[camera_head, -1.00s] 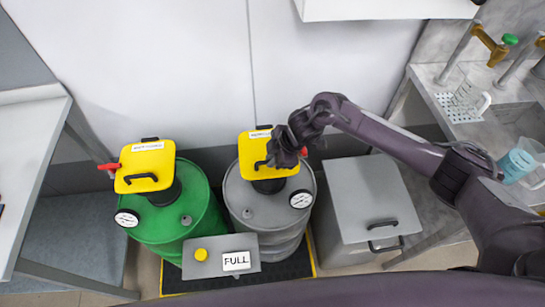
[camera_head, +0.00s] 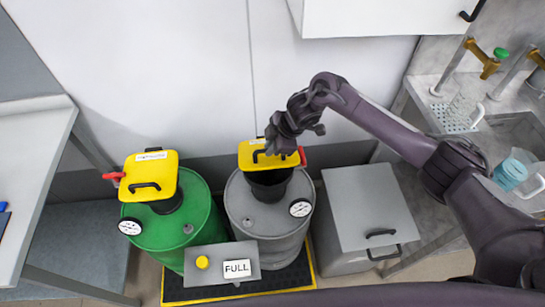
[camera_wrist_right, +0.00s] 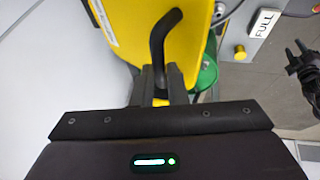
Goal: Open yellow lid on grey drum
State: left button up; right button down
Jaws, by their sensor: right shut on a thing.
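The grey drum (camera_head: 245,212) stands right of the green drum in the head view. Its yellow lid (camera_head: 288,158) is tilted up toward the wall, and the dark funnel mouth (camera_head: 268,188) shows beneath its front edge. My right gripper (camera_head: 270,148) is at the lid's top face. In the right wrist view, my right gripper (camera_wrist_right: 161,88) is shut on the lid's black handle (camera_wrist_right: 157,40), with the yellow lid (camera_wrist_right: 125,25) behind it. My left gripper (camera_wrist_right: 303,68) shows partly at the right edge of the wrist view, its fingers apart and empty; it is outside the head view.
The green drum (camera_head: 200,212) stands close on the left with its yellow lid (camera_head: 165,172) shut. A grey box with a FULL sign (camera_head: 237,268) is in front. A grey bin (camera_head: 365,200) and a sink counter (camera_head: 425,95) are to the right.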

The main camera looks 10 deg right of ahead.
jog(key=shift+w+d+r, duration=0.1)
jog(key=shift+w+r, duration=0.45)
jog(key=shift+w, duration=0.25)
jog(key=shift+w+d+r, duration=0.1)
jog(key=shift+w+r, duration=0.4)
jog(key=shift+w, duration=0.3)
jog(key=c, duration=1.8)
grip_release()
jog(key=shift+f, duration=0.1)
jog(key=shift+o, duration=1.4)
jog(key=shift+w+a+f, duration=0.1)
jog(key=shift+w+f, duration=0.05)
jog(key=shift+w, duration=0.15)
jog(key=shift+o, duration=0.3)
jog(key=shift+w+f, duration=0.15)
jog(key=shift+w, duration=0.1)
jog(key=shift+a, duration=0.1)
jog(key=b+v, duration=0.2)
jog(key=v, duration=0.6)
